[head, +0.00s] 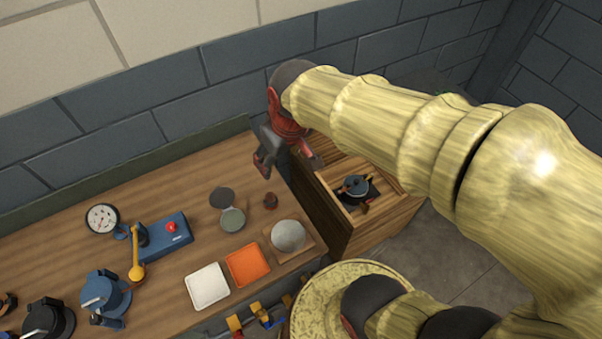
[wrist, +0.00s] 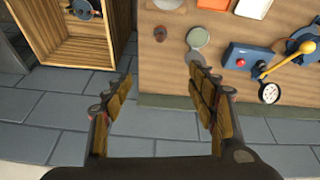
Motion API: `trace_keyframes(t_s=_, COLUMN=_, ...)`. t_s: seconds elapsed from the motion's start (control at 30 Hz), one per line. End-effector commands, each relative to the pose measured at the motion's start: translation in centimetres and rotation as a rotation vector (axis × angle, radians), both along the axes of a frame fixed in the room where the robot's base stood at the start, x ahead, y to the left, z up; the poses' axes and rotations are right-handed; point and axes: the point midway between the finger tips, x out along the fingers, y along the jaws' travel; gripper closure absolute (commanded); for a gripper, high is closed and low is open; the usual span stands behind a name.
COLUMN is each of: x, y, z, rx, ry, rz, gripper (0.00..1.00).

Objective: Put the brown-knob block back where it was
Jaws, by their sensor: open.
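A small brown knobbed piece (head: 270,201), which looks like the brown-knob block, stands on the wooden worktop near its right end. It also shows in the wrist view (wrist: 160,33), ahead of the fingers. Its block part is too small to make out. My gripper (head: 290,166) is open and empty, above the right end of the worktop and behind the brown piece in the head view. The place where the block was before cannot be told from these frames.
A wooden box (head: 345,235) with a dark-lidded pot (head: 356,186) stands right of the worktop (head: 160,190). Near the brown piece are a grey-green disc (head: 232,219), a bowl (head: 288,235), an orange tray (head: 248,265) and a white tray (head: 207,286). A blue red-button box (head: 165,238) stands left.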

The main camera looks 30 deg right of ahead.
Motion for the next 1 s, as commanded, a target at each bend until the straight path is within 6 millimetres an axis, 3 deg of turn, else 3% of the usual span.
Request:
trace_keyframes(t_s=0.03, x=-1.8, y=0.0, z=1.6, rx=0.008, ry=-0.039, rz=-0.023, gripper=0.42)
trace_keyframes(t_s=0.1, x=-4.1, y=0.0, z=2.9, rx=0.022, ry=-0.073, rz=-0.056, gripper=0.42)
trace_keyframes(t_s=0.33, x=-9.0, y=0.0, z=4.8, rx=0.053, ry=-0.146, rz=-0.127, gripper=0.42)
trace_keyframes(t_s=0.77, x=-9.8, y=0.0, z=4.9, rx=0.060, ry=-0.158, rz=-0.140, gripper=0.42)
trace_keyframes(t_s=1.0, x=-9.8, y=0.0, z=2.2, rx=0.060, ry=-0.158, rz=-0.140, gripper=0.42)
